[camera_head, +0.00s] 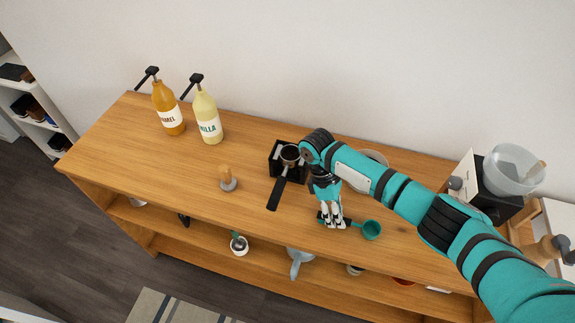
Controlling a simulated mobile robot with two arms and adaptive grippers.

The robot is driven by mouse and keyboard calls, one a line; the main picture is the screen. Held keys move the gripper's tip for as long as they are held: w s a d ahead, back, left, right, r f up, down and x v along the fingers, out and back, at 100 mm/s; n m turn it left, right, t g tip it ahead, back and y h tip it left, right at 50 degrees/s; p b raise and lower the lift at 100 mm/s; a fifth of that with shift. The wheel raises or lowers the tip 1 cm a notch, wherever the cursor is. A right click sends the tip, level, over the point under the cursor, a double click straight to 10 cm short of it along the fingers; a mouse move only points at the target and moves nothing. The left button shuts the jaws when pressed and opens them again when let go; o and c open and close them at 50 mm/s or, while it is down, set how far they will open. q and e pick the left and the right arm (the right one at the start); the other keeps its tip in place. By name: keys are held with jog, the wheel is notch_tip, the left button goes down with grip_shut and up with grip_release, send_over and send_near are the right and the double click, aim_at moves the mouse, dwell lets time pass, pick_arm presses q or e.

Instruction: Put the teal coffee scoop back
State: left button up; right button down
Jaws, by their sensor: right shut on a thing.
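The teal coffee scoop (371,230) is at the front edge of the wooden counter, its round bowl pointing right. My right gripper (333,222) points down and is shut on the scoop's handle. I cannot tell whether the scoop touches the counter or is held just above it. My right arm comes in from the right and covers part of the counter behind the scoop. My left gripper is not in view.
A portafilter (289,156) rests in a black holder (274,161) left of my arm. A tamper (228,180) and two syrup bottles (168,110) (208,118) stand further left. A grinder with a clear hopper (514,168) is at right. The counter's left part (130,150) is clear.

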jog(key=shift+f, duration=0.15)
jog(key=c, duration=0.8)
grip_release()
notch_tip(320, 180, up, 4)
jog(key=p, duration=0.4)
jog(key=shift+r+p, duration=0.55)
jog(key=shift+r, duration=2.5)
